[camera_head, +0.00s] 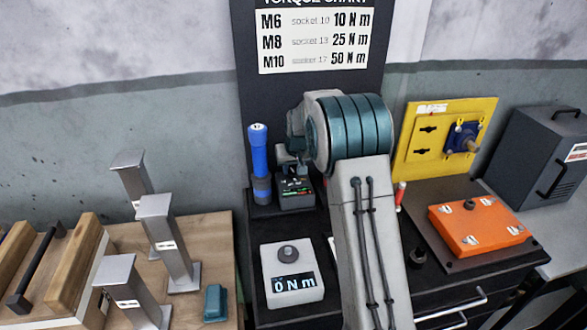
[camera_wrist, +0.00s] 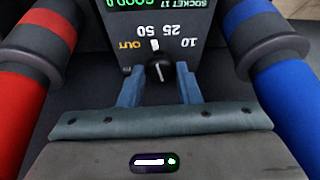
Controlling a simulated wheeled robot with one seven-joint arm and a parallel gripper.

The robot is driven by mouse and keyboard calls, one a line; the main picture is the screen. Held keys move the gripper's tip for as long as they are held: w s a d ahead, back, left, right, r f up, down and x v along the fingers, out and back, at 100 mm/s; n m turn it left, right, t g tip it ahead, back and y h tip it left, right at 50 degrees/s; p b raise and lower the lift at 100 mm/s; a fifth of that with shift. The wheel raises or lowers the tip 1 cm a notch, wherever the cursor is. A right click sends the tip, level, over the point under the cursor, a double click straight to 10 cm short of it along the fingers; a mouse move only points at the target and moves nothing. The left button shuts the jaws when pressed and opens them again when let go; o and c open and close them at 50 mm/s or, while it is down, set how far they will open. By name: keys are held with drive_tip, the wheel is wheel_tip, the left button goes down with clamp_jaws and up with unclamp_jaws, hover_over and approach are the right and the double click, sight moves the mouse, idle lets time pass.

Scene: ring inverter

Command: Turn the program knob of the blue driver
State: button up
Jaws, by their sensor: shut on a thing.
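The program knob (camera_wrist: 160,71) is a small dark dial with a white pointer line, on the front of a dark control box (camera_wrist: 186,22). Upside-down labels OUT, 50, 25 and 10 surround it, and its line points roughly toward the 25 and 50 side. My gripper (camera_wrist: 159,80) is shut on the knob, one blue finger on each side. The blue driver (camera_wrist: 278,75) stands at the right in the wrist view. In the head view the blue driver (camera_head: 259,155) stands left of the control box (camera_head: 295,193), and my gripper (camera_head: 291,163) is partly hidden by my arm.
A red driver (camera_wrist: 28,75) stands close at the left in the wrist view. A white torque meter (camera_head: 293,285) reading 0 N m sits in front of the box. An orange unit (camera_head: 478,228) and a yellow panel (camera_head: 420,150) are at the right. Metal posts (camera_head: 168,240) stand left.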

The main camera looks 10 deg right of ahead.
drive_tip(key=shift+a+m+h+b, duration=0.15)
drive_tip(key=shift+m+h, duration=0.25)
drive_tip(key=shift+m, duration=0.65)
drive_tip(key=shift+a+m+h+b, duration=0.15)
drive_tip(key=shift+m+h, duration=0.25)
drive_tip(key=shift+m, duration=0.65)
drive_tip(key=shift+d, duration=0.1)
drive_tip(key=o, duration=1)
drive_tip(key=shift+c, duration=0.2)
drive_tip(key=shift+r, duration=0.1)
drive_tip(key=b+v, duration=0.1)
drive_tip(key=v, duration=1.2)
drive_tip(key=shift+r, duration=0.35)
